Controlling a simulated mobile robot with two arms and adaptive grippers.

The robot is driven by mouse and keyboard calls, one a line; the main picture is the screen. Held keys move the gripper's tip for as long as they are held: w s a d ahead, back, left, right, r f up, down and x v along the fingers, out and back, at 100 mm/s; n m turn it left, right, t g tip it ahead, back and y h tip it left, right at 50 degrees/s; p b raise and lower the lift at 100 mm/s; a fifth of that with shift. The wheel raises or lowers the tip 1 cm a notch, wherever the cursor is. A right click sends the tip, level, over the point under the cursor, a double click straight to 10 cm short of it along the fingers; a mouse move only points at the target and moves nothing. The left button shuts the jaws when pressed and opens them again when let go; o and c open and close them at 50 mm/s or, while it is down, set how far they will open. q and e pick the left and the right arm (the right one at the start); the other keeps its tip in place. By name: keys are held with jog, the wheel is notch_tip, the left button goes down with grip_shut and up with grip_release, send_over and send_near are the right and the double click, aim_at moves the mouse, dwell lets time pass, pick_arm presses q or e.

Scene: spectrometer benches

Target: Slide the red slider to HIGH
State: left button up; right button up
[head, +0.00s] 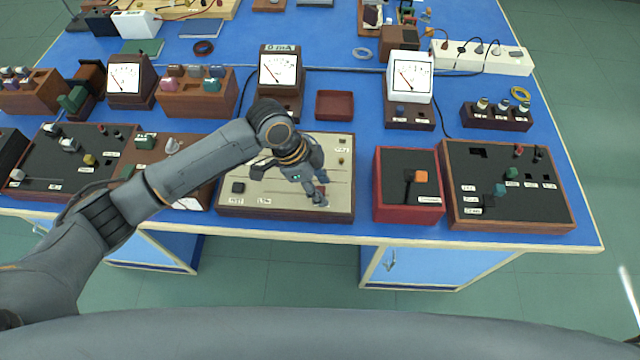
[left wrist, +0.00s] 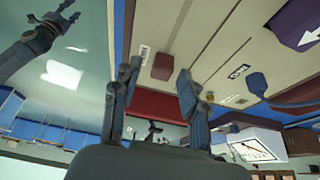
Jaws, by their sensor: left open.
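The beige panel (head: 285,150) in a wooden box stands at the table's front edge, with slots, small labels and a dark square knob (head: 238,187) at its left end. My left gripper (head: 322,197) is over the panel's front right part. In the left wrist view, the left gripper (left wrist: 157,75) is open, with one finger on each side of the red slider knob (left wrist: 163,67). I cannot tell whether the fingers touch it. A dark blue knob (left wrist: 257,83) sits by a label farther along. The gripper largely hides the red knob in the head view. Label words are hard to read.
A red box (head: 408,213) with an orange button (head: 421,176) and a dark panel (head: 510,180) stand to the right. A meter (head: 279,72) and a small red tray (head: 335,105) stand behind. A grey arm and gripper (left wrist: 45,32), seemingly my right, appear in the left wrist view.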

pick_arm(q)
jog(key=v, duration=1.2)
jog(key=shift+s+d+f, duration=0.1)
jog(key=shift+d, duration=0.05)
